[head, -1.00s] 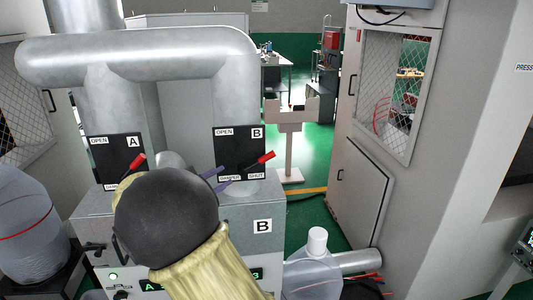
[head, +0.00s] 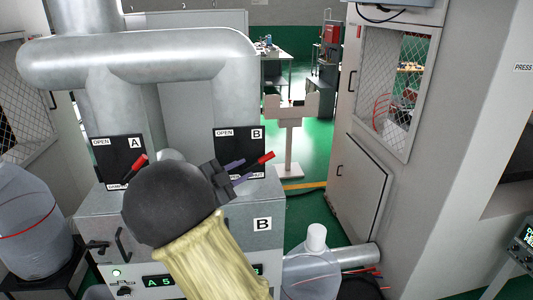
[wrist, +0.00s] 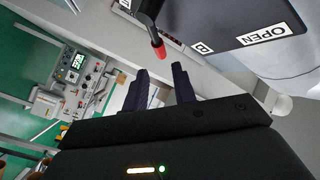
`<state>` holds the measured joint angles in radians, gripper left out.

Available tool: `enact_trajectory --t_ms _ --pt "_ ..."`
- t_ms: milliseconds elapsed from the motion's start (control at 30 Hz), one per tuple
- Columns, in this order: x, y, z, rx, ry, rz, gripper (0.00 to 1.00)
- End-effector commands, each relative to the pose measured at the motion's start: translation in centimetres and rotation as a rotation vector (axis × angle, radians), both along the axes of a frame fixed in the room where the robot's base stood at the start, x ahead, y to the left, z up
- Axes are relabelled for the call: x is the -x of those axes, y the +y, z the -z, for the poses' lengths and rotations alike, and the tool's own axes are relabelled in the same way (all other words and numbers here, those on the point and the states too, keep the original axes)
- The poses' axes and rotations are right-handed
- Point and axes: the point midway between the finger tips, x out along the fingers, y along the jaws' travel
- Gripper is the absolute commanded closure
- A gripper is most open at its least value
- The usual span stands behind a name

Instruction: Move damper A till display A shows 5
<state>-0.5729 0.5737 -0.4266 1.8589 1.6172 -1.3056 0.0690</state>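Damper A's red-tipped handle (head: 138,163) slants up to the right on its black plate (head: 112,158), between OPEN at the top and the lower label. Display A (head: 158,282) shows green "A 5"; my arm's sleeve crosses its right end, so anything further right is hidden. My gripper (head: 252,169) is open and empty, well right of damper A. Its fingers point toward damper B's red handle (head: 267,157). In the wrist view the fingers (wrist: 160,72) stand apart, with damper B's red tip (wrist: 158,48) just beyond the gap.
Damper B's plate (head: 228,145) lies behind my gripper. A large silver duct (head: 150,55) runs above both plates. Display B is mostly hidden by my arm. A clear jug with white cap (head: 317,237) stands at the lower right. A covered drum (head: 32,225) stands left.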

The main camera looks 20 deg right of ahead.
Motion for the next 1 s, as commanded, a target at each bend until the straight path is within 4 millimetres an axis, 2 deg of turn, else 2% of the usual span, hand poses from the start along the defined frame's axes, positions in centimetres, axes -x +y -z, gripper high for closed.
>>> enact_trajectory --t_ms 33,500,700,967,1000 --pt "-0.3 -1.0 -0.4 0.002 0.001 0.004 0.73" --pt "-3.1 -8.5 -0.3 0.003 0.001 0.002 0.73" --pt "-3.6 -9.9 -0.1 0.001 0.0 0.001 0.73" --pt "-3.7 -9.9 0.0 0.0 0.0 0.0 0.73" --pt "-3.7 -9.9 0.0 0.0 0.0 0.0 0.81"
